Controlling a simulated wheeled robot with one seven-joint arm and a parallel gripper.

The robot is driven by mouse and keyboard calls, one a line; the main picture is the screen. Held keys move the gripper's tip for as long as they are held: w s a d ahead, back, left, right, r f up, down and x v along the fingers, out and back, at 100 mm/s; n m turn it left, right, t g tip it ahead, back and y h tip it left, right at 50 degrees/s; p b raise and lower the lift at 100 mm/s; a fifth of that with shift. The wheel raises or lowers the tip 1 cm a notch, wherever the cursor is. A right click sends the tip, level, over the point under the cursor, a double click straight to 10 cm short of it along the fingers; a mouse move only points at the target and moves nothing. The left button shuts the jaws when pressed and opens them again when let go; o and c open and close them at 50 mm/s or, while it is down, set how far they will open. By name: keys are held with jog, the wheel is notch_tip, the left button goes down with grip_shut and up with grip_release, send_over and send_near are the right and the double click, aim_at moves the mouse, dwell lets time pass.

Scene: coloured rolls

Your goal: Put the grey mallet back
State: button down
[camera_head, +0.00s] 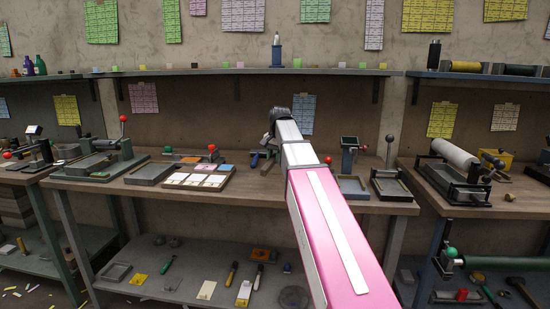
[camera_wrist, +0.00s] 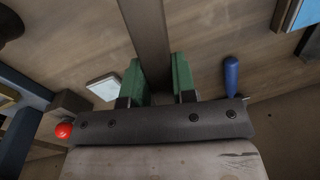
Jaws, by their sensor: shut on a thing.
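My gripper (camera_wrist: 160,85) shows in the wrist view with its two green finger pads closed on either side of a long brown-grey bar. The bar, which looks like the handle of the grey mallet (camera_wrist: 148,35), runs from between the pads to the top edge of the picture. The mallet's head cannot be made out there. In the head view my pink and white arm reaches over the middle workbench (camera_head: 240,191), and its dark wrist hides most of the gripper and what it holds.
On the bench stand a sample tray (camera_head: 198,178), a press with a red-knobbed lever (camera_head: 122,118) at left, and a grey-knobbed device (camera_head: 389,165) at right. The wrist view shows a blue handle (camera_wrist: 231,75), a red ball (camera_wrist: 63,130) and a white block (camera_wrist: 103,87) close to the fingers.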

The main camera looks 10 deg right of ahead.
aim_at(275, 183)
jog(key=shift+n+g+h, duration=0.4)
jog(key=shift+n+h, duration=0.3)
jog(key=shift+n, duration=0.2)
jog(key=shift+s+f, duration=0.4)
jog(key=shift+f, duration=0.6)
jog(key=shift+s+f, duration=0.45)
jog(key=shift+f, duration=0.5)
jog(key=shift+s+f, duration=0.4)
jog(key=shift+f, duration=0.6)
jog(key=shift+f, duration=0.45)
jog(key=shift+c, duration=1.9)
grip_release()
jog(key=shift+r, duration=0.1)
jog(key=shift+r, duration=2.8)
jog(key=shift+s, duration=0.1)
